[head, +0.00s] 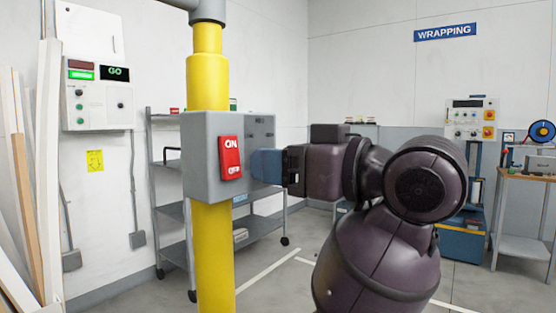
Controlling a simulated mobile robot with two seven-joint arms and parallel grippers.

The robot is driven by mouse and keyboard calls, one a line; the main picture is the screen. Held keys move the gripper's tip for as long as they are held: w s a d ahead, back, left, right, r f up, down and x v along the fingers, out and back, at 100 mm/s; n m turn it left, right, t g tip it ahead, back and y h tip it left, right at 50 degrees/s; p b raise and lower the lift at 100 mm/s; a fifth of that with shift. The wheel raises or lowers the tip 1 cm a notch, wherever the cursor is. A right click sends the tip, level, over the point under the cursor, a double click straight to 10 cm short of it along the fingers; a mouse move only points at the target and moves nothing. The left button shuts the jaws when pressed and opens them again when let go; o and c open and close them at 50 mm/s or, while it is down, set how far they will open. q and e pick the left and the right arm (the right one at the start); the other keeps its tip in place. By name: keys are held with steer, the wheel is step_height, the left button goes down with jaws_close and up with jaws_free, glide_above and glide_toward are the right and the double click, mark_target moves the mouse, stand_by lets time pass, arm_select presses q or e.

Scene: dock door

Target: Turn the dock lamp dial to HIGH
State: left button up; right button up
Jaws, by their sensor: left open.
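A grey box (203,160) is fixed to a yellow post (213,245). Its front has a red ON/OFF rocker switch (230,158). Its right-hand face carries small dark markings at the top. My left gripper (284,165) is open at that face, its arm coming in from the lower right. A blue rounded part (264,164) lies between the gripper and the face; I cannot tell whether it is the dial or whether the fingers touch it. No dial position or HIGH mark is readable. My right gripper is not in view.
A grey shelf cart (172,211) stands behind the post. A white control panel (98,106) with a green GO display hangs on the left wall, near leaning boards (46,170). A workbench (526,178) stands at far right. Floor shows between post and arm.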

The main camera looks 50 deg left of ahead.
arm_select(q)
steer(key=shift+a, duration=0.35)
steer(key=c, duration=0.9)
